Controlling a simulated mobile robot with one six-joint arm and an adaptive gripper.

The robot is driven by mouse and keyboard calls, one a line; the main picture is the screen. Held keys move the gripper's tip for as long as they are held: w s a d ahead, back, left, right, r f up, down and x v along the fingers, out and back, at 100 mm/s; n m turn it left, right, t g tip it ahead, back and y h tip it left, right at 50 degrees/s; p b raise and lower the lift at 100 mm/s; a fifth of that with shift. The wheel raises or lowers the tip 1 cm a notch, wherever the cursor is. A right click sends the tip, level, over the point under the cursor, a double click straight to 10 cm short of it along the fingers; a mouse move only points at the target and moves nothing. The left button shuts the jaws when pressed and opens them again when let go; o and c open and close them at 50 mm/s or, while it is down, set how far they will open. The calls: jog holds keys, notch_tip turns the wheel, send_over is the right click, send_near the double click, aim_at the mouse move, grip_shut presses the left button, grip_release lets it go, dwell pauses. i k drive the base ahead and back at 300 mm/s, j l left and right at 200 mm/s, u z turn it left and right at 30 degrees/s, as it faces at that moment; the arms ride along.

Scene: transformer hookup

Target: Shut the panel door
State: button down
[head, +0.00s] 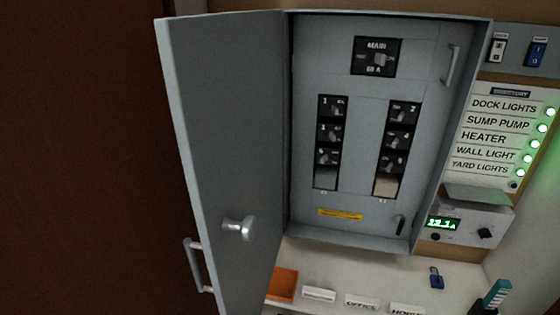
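The grey panel door (230,130) stands open, hinged at the left side of the panel box (370,220) and swung out toward me. A round metal knob (238,228) is on its visible face near the bottom. A bar handle (198,265) sticks out past the door's lower left edge. Inside the box are a main breaker (377,57) marked 60 A and two columns of numbered breakers (330,140). My gripper is not in view.
A directory board (497,135) with green lights and a meter (443,223) are at the right. Below, a pale surface (460,272) holds an orange tray (281,284), white labels (361,301), a blue padlock (436,278) and a teal-handled item (497,293).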

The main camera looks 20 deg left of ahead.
aim_at(222, 72)
jog(key=k+j, duration=0.75)
jog(key=j, duration=0.25)
jog(key=k+j, duration=0.4)
jog(key=j, duration=0.1)
